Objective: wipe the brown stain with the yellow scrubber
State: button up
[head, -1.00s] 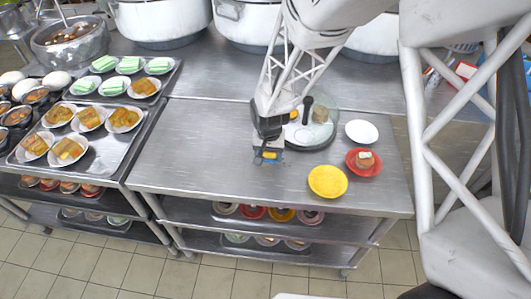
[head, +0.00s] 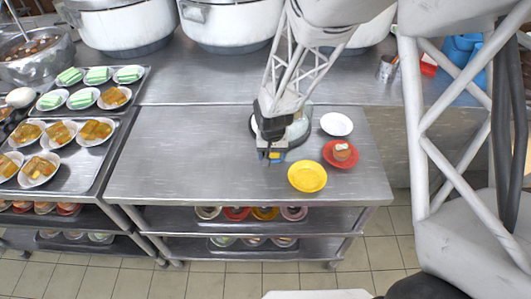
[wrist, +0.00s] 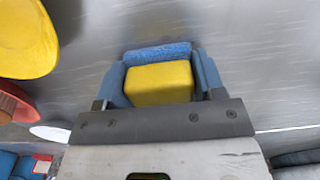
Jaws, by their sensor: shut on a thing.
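My gripper (head: 270,156) is shut on the yellow scrubber (head: 274,154), low over the steel table (head: 180,150). In the wrist view, the scrubber (wrist: 160,83) is a yellow block with a blue layer along its far edge, held between the two blue-grey fingers of my gripper (wrist: 160,80). I cannot tell whether it touches the table. I cannot make out a brown stain in either view; the gripper and arm hide part of the tabletop.
A yellow plate (head: 307,177) lies close to the gripper's right. Beyond it are a red plate (head: 352,162) with a brown item and a white plate (head: 336,124). A round glass dish (head: 303,130) is partly hidden behind my arm. The table's left side is clear.

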aim_at(243, 158)
jog(key=shift+a+r, duration=0.1)
jog(key=shift+r, duration=0.25)
jog(key=shift+a+f, duration=0.2)
jog(key=shift+a, duration=0.4)
jog(key=shift+a+r, duration=0.3)
jog(key=shift+a+f, duration=0.1)
jog(key=shift+a, duration=1.35)
jog(key=shift+a+f, duration=0.2)
jog(key=shift+a, duration=0.95)
jog(key=shift+a+f, duration=0.2)
jog(key=shift+a, duration=0.9)
jog(key=r, duration=0.3)
jog(key=shift+a+r, duration=0.2)
jog(key=shift+r, duration=2.8)
